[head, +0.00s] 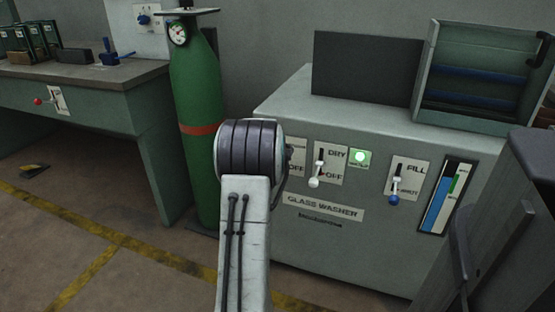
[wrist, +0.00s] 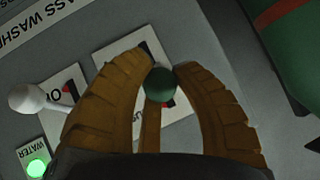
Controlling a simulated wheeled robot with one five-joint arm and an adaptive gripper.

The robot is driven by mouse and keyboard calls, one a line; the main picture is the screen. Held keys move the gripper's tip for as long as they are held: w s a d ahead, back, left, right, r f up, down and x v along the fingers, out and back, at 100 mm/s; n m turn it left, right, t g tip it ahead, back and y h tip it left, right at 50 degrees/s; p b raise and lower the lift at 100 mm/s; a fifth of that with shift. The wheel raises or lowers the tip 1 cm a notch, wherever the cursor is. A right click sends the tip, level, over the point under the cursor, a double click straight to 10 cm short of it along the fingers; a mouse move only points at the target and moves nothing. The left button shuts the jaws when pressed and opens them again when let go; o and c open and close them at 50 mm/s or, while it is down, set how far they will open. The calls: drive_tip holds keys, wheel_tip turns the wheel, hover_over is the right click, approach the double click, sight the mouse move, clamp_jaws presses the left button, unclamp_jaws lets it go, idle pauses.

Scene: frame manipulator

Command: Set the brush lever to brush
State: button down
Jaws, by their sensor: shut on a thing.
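The brush lever's green ball knob (wrist: 161,84) sits between the tan fingers of my gripper (wrist: 160,72) in the wrist view. My gripper is shut on this knob. The lever's white label plate (wrist: 130,58) lies behind the fingers, with most of its lettering covered. In the head view, part of that plate (head: 296,166) shows the word OFF beside my arm. My arm hides the brush lever and my gripper there. The lever's exact setting cannot be read.
The glass washer (head: 325,245) also carries a white-knobbed DRY lever (head: 315,182), close to my gripper in the wrist view (wrist: 27,98). A lit green lamp (head: 360,158) and a blue-knobbed FILL lever (head: 394,198) are further right. A green gas cylinder (head: 195,95) stands left.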

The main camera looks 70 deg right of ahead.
drive_tip(key=shift+w, duration=0.1)
idle(0.3)
drive_tip(key=c, duration=0.9)
unclamp_jaws()
drive_tip(key=shift+a+r, duration=0.1)
drive_tip(key=shift+r, duration=0.05)
drive_tip(key=v, duration=1.1)
drive_tip(key=shift+a+r, duration=0.2)
drive_tip(key=shift+a, duration=0.1)
